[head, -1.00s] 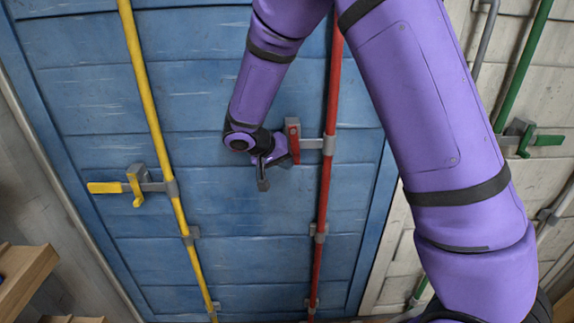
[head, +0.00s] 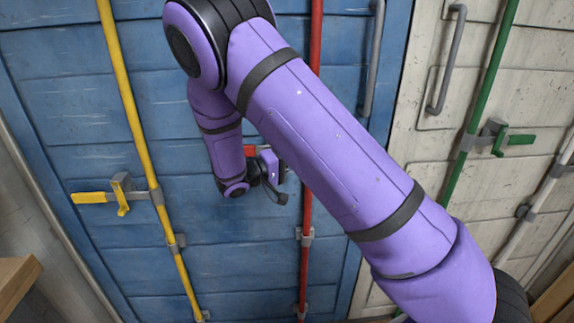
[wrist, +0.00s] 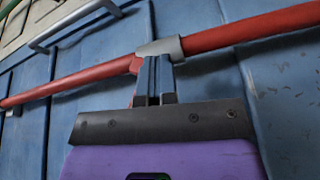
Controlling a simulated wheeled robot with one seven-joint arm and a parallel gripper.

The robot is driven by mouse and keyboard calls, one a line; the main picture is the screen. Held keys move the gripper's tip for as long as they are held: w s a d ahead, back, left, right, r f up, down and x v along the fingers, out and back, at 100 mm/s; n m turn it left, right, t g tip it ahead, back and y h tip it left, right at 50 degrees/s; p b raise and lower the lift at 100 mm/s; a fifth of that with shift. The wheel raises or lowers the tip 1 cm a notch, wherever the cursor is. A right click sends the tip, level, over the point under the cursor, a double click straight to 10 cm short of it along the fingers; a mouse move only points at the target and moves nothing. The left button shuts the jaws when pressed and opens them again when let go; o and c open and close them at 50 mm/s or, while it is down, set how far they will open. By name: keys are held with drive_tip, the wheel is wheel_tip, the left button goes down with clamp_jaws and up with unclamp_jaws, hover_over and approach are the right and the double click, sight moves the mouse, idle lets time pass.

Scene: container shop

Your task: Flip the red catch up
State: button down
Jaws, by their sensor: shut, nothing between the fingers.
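The red bar (head: 305,215) runs down the blue door, with its upper middle partly behind my arm. A small red part (head: 250,150) of its latch shows just left of my gripper (head: 281,172). I cannot tell whether it is the catch or the handle, and the catch's pose is mostly hidden. In the wrist view my gripper (wrist: 155,72) is shut and empty, its tips close to the grey collar (wrist: 160,47) on the red bar. A red piece (wrist: 135,64) shows beside the fingers; contact is unclear.
A yellow bar (head: 140,130) with a yellow catch (head: 121,195) stands on the left of the blue door. A green bar (head: 487,85) with a green handle (head: 520,139) is on the white door at right. A wooden edge (head: 15,285) is at lower left.

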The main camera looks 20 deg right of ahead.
drive_tip(key=d+r+n+h, duration=0.1)
drive_tip(key=h, duration=0.1)
drive_tip(key=d+r+n+t+h, duration=0.1)
drive_tip(key=h, duration=0.1)
drive_tip(key=shift+s+r, duration=0.15)
drive_tip(key=shift+s, duration=0.15)
drive_tip(key=shift+s+d+r, duration=0.1)
drive_tip(key=shift+d+r, duration=0.1)
drive_tip(key=shift+r, duration=0.5)
drive_tip(key=shift+s+d+r, duration=0.1)
drive_tip(key=shift+d+r, duration=0.05)
drive_tip(key=shift+r, duration=0.65)
drive_tip(key=shift+w, duration=0.1)
